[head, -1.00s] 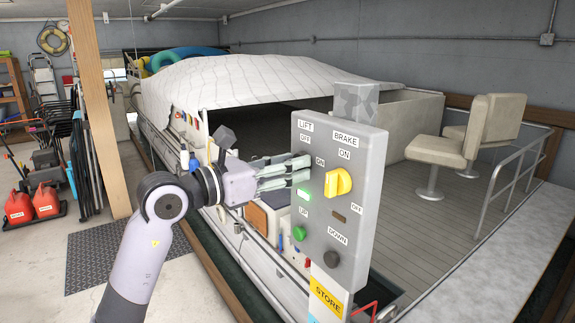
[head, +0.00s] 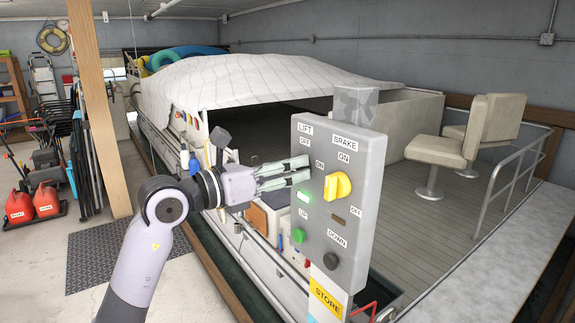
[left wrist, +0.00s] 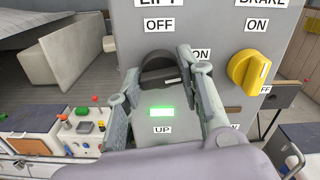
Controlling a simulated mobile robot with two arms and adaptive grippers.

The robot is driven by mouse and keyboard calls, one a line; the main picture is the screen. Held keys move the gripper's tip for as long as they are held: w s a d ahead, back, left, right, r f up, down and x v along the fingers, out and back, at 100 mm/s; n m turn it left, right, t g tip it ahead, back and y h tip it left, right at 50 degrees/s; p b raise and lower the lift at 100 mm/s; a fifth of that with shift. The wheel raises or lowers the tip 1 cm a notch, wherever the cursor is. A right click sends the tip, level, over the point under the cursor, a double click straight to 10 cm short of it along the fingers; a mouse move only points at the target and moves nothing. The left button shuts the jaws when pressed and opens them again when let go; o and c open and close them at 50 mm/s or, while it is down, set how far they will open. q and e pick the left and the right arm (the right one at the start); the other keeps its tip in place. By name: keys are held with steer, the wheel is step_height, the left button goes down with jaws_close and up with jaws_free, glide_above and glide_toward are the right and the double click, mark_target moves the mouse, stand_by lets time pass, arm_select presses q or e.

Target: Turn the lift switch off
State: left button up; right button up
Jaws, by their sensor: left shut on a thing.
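The grey control box (head: 345,225) stands on a post. Its left column is the lift switch, with OFF and ON labels above a lit green lamp (head: 304,196). In the left wrist view the dark round lift knob (left wrist: 158,70) sits between the fingers of my left gripper (left wrist: 182,68). A white mark on it points toward the right, near the partly covered ON label (left wrist: 200,54). My right gripper is not in view.
The yellow brake knob (head: 337,186) is close to the right of the fingers. A green UP button (head: 299,235) and a dark DOWN button (head: 331,260) lie below. A covered boat (head: 240,85) is behind the box. A wooden post (head: 97,110) stands at left.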

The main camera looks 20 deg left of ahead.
arm_select(q)
steer(key=shift+w+a+f+n+p, duration=0.1)
steer(key=shift+n+p, duration=3.85)
steer(key=shift+p, duration=0.35)
steer(key=shift+a+f+n+p, duration=0.1)
steer(key=shift+n+p, duration=3.85)
steer(key=shift+p, duration=0.3)
steer(key=shift+d, duration=0.1)
steer(key=o, duration=1.2)
steer(key=shift+c, duration=0.2)
steer(key=v, duration=1.2)
